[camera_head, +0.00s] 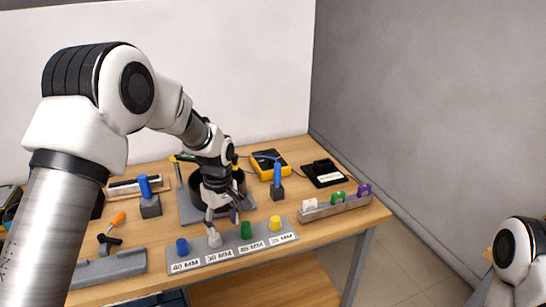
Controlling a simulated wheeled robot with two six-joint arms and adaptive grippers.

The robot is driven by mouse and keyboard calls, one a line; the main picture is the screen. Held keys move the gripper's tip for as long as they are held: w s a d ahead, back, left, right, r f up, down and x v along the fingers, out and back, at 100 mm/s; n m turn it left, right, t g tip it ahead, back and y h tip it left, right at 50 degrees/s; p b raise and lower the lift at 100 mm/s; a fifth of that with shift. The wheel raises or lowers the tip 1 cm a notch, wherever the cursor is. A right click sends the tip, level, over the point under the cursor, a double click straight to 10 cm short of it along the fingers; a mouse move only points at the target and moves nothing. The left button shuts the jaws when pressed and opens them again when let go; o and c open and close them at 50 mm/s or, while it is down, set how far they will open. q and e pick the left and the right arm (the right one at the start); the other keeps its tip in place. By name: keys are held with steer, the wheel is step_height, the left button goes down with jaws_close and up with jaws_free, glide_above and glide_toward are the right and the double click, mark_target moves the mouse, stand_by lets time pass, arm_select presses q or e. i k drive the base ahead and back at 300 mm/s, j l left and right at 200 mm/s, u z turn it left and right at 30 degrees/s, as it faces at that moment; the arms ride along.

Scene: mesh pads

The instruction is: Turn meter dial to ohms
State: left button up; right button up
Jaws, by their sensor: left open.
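A yellow and black meter (285,169) lies at the back of the wooden table, with a blue cable by it. Its dial is too small and partly hidden, so its setting cannot be read. My left gripper (221,214) is open, pointing down above the grey labelled block near the table's front. It is in front of and to the left of the meter, apart from it. My right gripper is out of view; only part of my right arm shows at the lower right.
The grey block (205,264) holds blue, pale, green and yellow plugs. A blue-handled tool in a stand (277,182) stands in front of the meter. A black device (323,173) and a rack with coloured clips (337,209) are at the right. An orange-handled tool (117,221) is left.

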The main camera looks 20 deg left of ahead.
mark_target(271, 162)
steer(key=i, duration=1.45)
